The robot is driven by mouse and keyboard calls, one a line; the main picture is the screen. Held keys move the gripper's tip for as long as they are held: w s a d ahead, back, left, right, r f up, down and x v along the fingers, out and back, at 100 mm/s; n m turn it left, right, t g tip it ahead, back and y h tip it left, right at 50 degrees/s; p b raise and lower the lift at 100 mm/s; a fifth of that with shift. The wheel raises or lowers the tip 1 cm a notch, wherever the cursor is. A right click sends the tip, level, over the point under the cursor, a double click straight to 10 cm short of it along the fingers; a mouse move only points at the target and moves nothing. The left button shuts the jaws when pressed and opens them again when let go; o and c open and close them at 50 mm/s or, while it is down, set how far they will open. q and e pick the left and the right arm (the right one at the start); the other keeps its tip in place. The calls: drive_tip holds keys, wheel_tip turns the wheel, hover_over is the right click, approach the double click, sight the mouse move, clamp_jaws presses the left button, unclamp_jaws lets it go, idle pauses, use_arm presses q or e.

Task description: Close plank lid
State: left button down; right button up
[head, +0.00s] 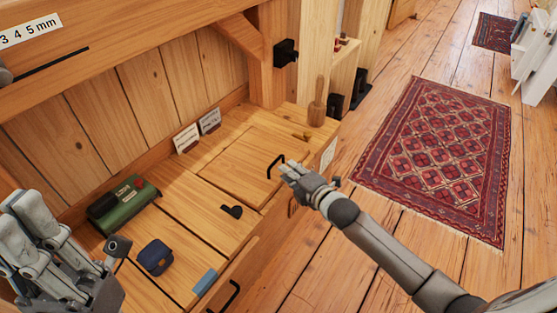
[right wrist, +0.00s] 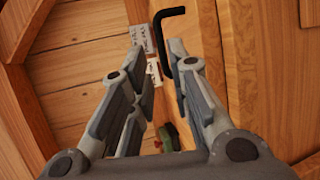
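The plank lid (head: 243,165) is a square wooden panel in the bench top and looks about flat, with thin dark seams along its edges. A black bar handle (head: 276,166) stands near its right edge. My right gripper (head: 292,171) is just right of this handle in the head view. In the right wrist view its fingers (right wrist: 160,62) are spread and empty, and the black handle (right wrist: 160,35) shows beyond the fingertips, apart from them or barely clear. My left gripper (head: 22,216) is at the lower left, fingers apart, holding nothing visible.
On the bench are a green box (head: 123,204), a blue pouch (head: 155,257), a small black item (head: 232,211), two cards (head: 197,130) and a wooden-handled tool (head: 317,103). A post stands behind. Open floor with a red rug (head: 437,155) lies to the right.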

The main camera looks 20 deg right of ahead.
sight(277, 161)
drive_tip(key=b+x, duration=0.3)
drive_tip(key=x, duration=0.5)
drive_tip(key=shift+w+f, duration=0.1)
drive_tip(key=shift+w, duration=0.15)
clamp_jaws()
